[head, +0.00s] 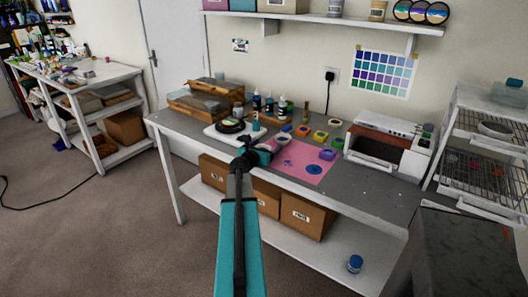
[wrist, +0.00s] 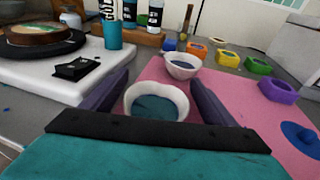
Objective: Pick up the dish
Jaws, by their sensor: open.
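A white dish (wrist: 158,93) with dark teal liquid in it stands between the two purple fingers of my gripper (wrist: 160,80) in the wrist view. The fingers are apart, one on each side of it. I cannot tell whether they touch it. A second, smaller white dish (wrist: 182,68) with dark contents stands just beyond on the pink mat (wrist: 225,100). In the head view my gripper (head: 265,153) is over the left part of the pink mat (head: 305,172), with a white dish (head: 282,140) just past it. The gripper hides the nearer dish there.
Coloured moulds, including a purple one (head: 327,154) and a yellow one (head: 320,136), line the mat's far side. A white board (wrist: 40,85) with a dark turntable (wrist: 40,48) is at left. Bottles (head: 256,103) stand behind.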

